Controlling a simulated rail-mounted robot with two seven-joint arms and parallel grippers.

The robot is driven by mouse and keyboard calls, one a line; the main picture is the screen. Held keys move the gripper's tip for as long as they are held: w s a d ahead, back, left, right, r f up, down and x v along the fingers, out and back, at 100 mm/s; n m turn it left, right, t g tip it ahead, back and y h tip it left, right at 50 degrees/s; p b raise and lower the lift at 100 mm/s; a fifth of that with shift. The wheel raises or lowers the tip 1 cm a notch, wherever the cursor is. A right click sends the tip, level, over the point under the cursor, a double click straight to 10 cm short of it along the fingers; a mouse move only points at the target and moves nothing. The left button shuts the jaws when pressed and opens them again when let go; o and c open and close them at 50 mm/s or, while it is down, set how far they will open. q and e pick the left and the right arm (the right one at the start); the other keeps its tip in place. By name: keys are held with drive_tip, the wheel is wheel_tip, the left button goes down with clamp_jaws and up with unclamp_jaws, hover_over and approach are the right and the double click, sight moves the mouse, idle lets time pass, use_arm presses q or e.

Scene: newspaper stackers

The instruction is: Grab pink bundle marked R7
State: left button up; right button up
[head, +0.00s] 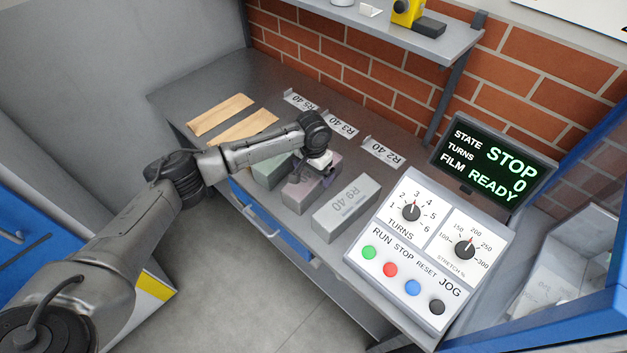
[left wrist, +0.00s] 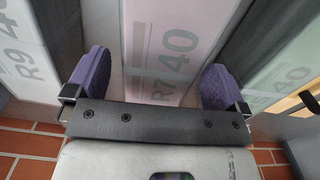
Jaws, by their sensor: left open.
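The pink bundle (head: 303,194) lies on the bench between a green and a grey bundle. In the left wrist view the pink bundle (left wrist: 180,45) shows its label R7 40, pointing up between my fingers. My left gripper (head: 321,170) is over the pink bundle in the head view and hides part of its top. In the left wrist view my left gripper (left wrist: 154,82) is open, with one purple finger towards each long side of the bundle. I cannot tell whether the fingers reach below its top. My right gripper is not in view.
The grey bundle R9 40 (head: 346,208) stands close on the right, the green bundle (head: 270,172) close on the left. Label plates, including R3 40 (head: 342,124) and R2 40 (head: 384,152), stand behind. A control panel (head: 428,250) is further right.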

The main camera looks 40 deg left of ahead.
use_arm(q)
wheel_tip(320, 180, down, 5)
drive_tip(key=shift+w+r+b, duration=0.1)
drive_tip(key=shift+b, duration=0.6)
drive_tip(key=shift+c, duration=0.4)
